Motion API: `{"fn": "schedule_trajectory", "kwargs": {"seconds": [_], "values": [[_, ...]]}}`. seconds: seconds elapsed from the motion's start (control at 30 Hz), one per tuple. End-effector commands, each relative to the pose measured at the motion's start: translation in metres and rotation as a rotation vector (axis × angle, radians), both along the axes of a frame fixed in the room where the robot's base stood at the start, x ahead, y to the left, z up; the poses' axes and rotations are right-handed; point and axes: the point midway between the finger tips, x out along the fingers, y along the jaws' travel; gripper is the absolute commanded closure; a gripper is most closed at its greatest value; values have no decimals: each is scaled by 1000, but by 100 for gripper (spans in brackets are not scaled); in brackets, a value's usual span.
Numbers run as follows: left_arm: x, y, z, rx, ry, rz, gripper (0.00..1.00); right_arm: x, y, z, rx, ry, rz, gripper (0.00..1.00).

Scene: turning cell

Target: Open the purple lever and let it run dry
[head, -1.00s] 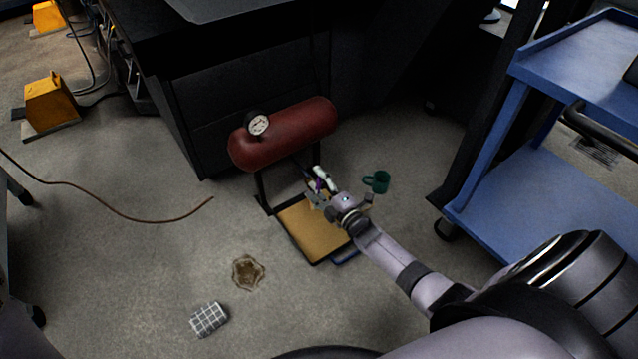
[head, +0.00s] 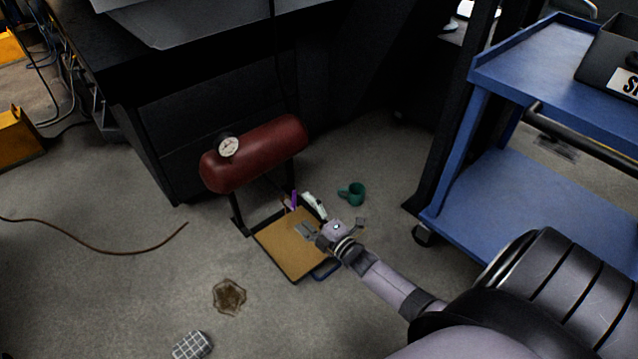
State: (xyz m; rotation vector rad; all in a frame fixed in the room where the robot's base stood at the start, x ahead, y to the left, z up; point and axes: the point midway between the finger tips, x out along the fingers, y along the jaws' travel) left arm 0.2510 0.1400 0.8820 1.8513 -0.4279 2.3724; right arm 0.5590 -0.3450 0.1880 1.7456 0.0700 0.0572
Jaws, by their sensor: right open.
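The purple lever (head: 294,199) shows as a small upright sliver below the right end of the dark red tank (head: 255,152). A round dial gauge (head: 228,147) sits on the tank's left end. Whether the lever is open, and whether anything runs out, is too small to tell. My right gripper (head: 308,231) is open and empty, below and right of the lever, apart from it, over the tan board (head: 284,257) under the tank. A white piece (head: 314,206) lies just behind the gripper. My left gripper is not in view.
A green mug (head: 352,194) stands on the floor right of the tank. A brown stain (head: 229,297) and a checked cloth (head: 192,346) lie at the front left. A blue cart (head: 540,195) stands at the right. A red-brown hose (head: 100,250) lies at the left.

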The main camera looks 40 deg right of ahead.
Motion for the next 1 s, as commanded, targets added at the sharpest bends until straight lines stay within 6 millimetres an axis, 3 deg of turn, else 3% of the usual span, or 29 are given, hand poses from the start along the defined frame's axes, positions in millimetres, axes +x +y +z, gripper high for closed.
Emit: {"fn": "schedule_trajectory", "kwargs": {"seconds": [0.2,0.4,1.0], "values": [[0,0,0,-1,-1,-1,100,-43,-3,-1,-1,3,2,12],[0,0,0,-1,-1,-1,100,-63,-4,0,-1,0,2,12],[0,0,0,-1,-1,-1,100,-67,-5,0,-1,0,1,12]]}}
